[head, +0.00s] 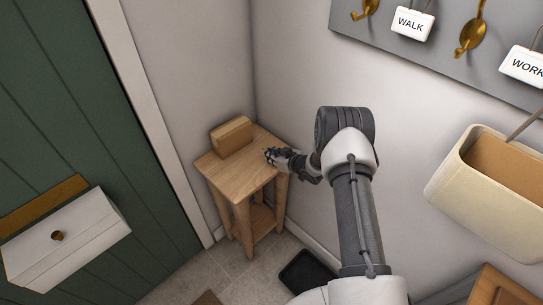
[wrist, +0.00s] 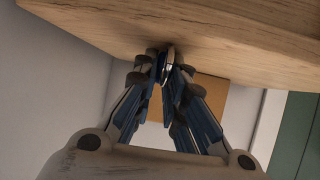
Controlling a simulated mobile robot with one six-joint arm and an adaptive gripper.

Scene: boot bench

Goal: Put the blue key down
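My gripper (head: 272,155) is at the right edge of the small wooden table (head: 228,172) in the head view, low over its top. In the wrist view my gripper (wrist: 166,66) has its fingertips close together on a thin piece with a blue face and a pale metallic edge, which I take for the blue key (wrist: 168,60). Most of the key is hidden between the fingers. Its tip is close to the wooden top; I cannot tell whether it touches. The key cannot be made out in the head view.
A brown box (head: 231,136) stands at the table's back left; the table's front part is clear. A cream bin (head: 490,195) hangs on the right wall below a grey hook board (head: 440,50) with WALK and WORK tags. A green door (head: 70,120) with a white box is at left.

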